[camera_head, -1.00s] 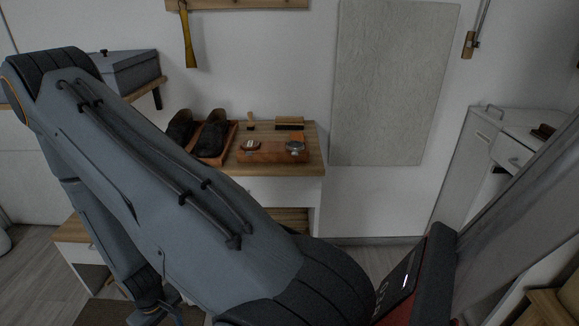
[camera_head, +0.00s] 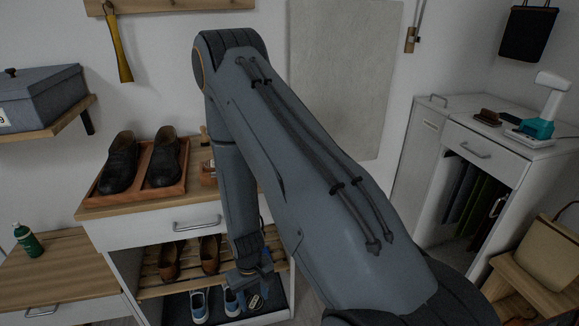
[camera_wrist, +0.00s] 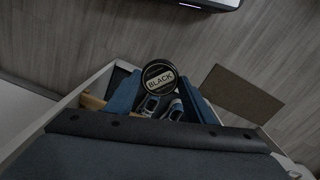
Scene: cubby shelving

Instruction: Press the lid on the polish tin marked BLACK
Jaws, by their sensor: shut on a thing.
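My gripper (camera_head: 254,286) hangs low in front of the shoe cabinet, below the level of its top. In the wrist view its blue fingers are shut on a round black lid (camera_wrist: 158,76) with a pale band reading BLACK. The lid also shows, small, below the fingers in the head view (camera_head: 254,301). The polish tin cannot be made out now.
Black shoes (camera_head: 120,162) stand in a shoe tray on the cabinet top (camera_head: 97,207). Shoes sit on the slatted shelf (camera_head: 150,291) and below it. A green bottle (camera_head: 28,241) stands on the low bench at left. A white cabinet (camera_head: 480,140) stands at right.

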